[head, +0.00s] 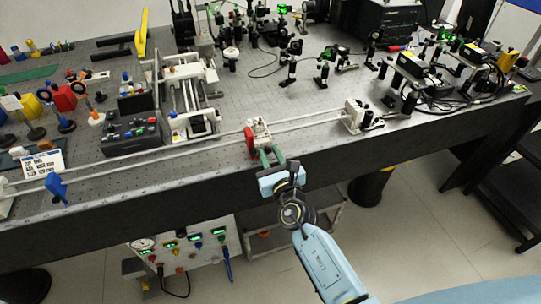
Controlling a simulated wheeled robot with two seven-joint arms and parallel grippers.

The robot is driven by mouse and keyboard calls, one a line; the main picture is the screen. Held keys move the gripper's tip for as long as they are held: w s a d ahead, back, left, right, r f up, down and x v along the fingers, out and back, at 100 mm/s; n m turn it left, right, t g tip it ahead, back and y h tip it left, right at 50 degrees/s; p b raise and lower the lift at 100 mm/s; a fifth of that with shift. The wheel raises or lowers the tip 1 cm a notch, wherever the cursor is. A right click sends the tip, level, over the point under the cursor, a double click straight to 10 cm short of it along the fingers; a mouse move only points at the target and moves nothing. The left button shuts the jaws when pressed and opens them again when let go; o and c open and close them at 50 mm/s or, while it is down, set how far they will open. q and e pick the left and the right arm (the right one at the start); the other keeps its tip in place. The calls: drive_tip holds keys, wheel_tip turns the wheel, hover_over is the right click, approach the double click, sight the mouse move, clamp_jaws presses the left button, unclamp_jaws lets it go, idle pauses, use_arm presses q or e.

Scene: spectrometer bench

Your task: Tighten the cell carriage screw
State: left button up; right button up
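A small white carriage (260,127) sits on the long pale rail near the front edge of the bench. A red round part (249,141) shows on its left side. My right gripper (270,156) is at the front of the carriage, with its greenish fingers pointing up the picture towards its lower part. The fingertips overlap the carriage's near side, and I cannot tell whether they touch it. The screw itself is too small or hidden to make out. Whether the fingers are closed on anything is unclear. My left gripper is out of view.
The rail (315,121) runs across the bench front. A control box (133,133) and several optical mounts stand behind.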

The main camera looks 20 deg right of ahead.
clamp_jaws()
drive_tip(key=shift+m, duration=0.4)
drive_tip(key=m+b, duration=0.1)
drive_tip(key=m, duration=0.3)
drive_tip(key=shift+f+m, duration=0.1)
drive_tip(key=shift+m, duration=0.3)
drive_tip(key=m+b, duration=0.1)
drive_tip(key=m, duration=0.4)
drive_tip(key=m+b, duration=0.1)
drive_tip(key=m, duration=0.4)
drive_tip(key=shift+d+m+b, duration=0.1)
drive_tip(key=shift+m+b, duration=0.3)
drive_tip(key=m, duration=0.5)
drive_tip(key=shift+m, duration=0.4)
